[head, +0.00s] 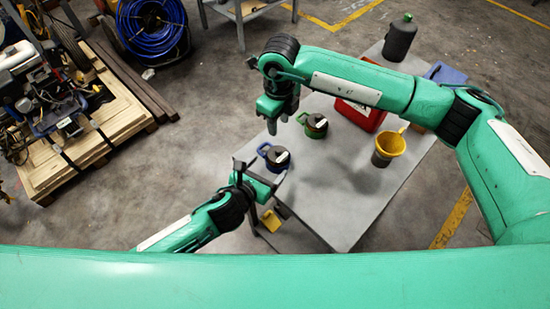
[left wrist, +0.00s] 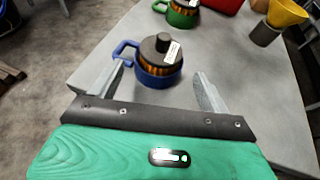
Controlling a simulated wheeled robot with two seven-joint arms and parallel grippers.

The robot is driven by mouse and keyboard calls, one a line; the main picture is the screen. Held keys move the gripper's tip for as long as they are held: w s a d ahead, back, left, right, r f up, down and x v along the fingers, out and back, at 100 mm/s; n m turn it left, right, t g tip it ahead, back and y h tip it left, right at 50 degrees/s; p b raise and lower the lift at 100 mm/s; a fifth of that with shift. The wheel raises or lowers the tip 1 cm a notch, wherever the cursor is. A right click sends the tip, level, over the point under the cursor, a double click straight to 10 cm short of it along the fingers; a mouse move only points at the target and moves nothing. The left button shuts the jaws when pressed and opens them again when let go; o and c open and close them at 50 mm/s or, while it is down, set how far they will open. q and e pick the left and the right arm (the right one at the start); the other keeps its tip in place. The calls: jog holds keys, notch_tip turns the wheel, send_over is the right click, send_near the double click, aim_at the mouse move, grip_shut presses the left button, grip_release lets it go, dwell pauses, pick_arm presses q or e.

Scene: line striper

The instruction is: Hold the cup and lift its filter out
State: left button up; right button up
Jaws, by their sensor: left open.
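A blue cup (head: 275,161) with a handle on its left stands upright near the table's left edge. Its dark round filter (left wrist: 160,48), with a knob, a white label and orange ribbing, sits in the cup's top. A similar green cup (head: 316,130) with a dark top stands farther back; it also shows in the left wrist view (left wrist: 183,14). My left gripper (head: 261,170) is open, its fingers pointing towards the blue cup, one to each side in the left wrist view (left wrist: 158,73). Contact cannot be told. My right gripper (head: 277,118) points down left of the green cup; its opening is unclear.
A yellow funnel (head: 391,143) sits in a grey container to the right. A red box (head: 362,115), a blue item (head: 446,74) and a dark canister (head: 400,38) stand farther back. The grey table (head: 335,195) is clear in front.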

aim_at(273, 162)
pick_arm(q)
jog(key=x, duration=0.6)
jog(key=shift+w+d+f, duration=0.15)
jog(key=shift+w+f, duration=0.05)
jog(key=shift+w, duration=0.1)
jog(key=c, duration=0.7)
jog(key=shift+c, duration=0.2)
pick_arm(e)
jog(key=shift+o, duration=0.4)
jog(key=n, duration=0.3)
jog(key=shift+f, duration=0.15)
jog(key=shift+f+n, duration=2.95)
jog(key=shift+n, duration=0.4)
jog(key=shift+f+n, duration=2.9)
jog(key=shift+n, duration=0.45)
